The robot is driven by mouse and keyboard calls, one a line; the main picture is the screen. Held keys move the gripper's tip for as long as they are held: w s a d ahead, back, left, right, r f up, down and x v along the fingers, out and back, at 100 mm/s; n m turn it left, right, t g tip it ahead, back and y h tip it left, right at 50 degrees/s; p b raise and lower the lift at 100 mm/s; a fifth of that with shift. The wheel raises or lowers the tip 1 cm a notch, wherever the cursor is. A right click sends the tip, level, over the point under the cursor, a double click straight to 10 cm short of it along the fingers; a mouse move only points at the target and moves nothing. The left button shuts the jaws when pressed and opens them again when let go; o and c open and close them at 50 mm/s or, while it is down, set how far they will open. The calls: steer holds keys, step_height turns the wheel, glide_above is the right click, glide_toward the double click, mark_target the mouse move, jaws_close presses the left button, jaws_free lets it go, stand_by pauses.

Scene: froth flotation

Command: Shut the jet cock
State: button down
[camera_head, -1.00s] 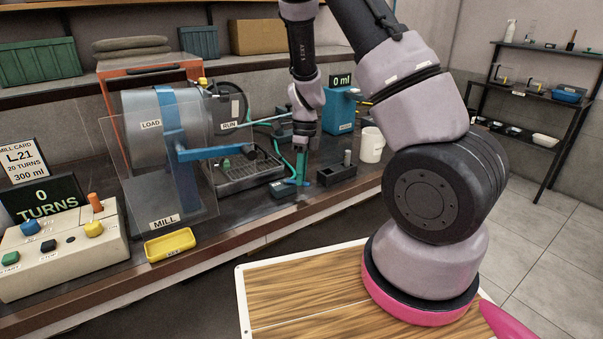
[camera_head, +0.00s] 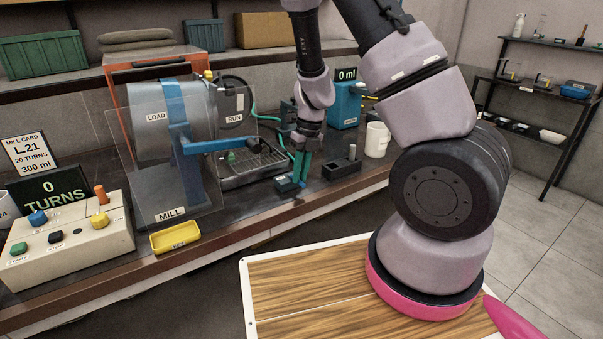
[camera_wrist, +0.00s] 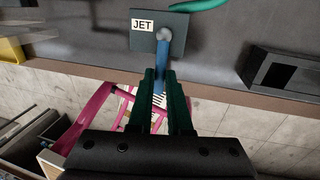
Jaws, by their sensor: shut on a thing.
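The jet cock is a dark block (camera_wrist: 150,55) with a white JET label and a blue lever (camera_wrist: 164,70). In the wrist view the lever points from the block toward my gripper (camera_wrist: 160,75). My gripper's two green fingers are shut on the lever's end. In the head view my gripper (camera_head: 301,165) reaches down to the jet cock's dark base (camera_head: 287,186) at the bench's front edge. The fingers hide part of the lever there. A green hose (camera_wrist: 200,4) shows beside the block.
A dark holder block (camera_head: 342,169) stands just right of the jet cock, with a white mug (camera_head: 377,140) beyond it. The mill (camera_head: 178,150), its clear guard and a yellow tray (camera_head: 175,240) are to the left. The bench edge is close in front.

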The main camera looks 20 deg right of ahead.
stand_by(0.4)
steer(key=c, duration=0.8)
jaws_free()
steer(key=shift+c, duration=0.2)
step_height(320, 180, up, 11)
steer(key=d, duration=0.2)
steer(key=shift+w+f, duration=0.2)
steer(key=shift+w, duration=0.15)
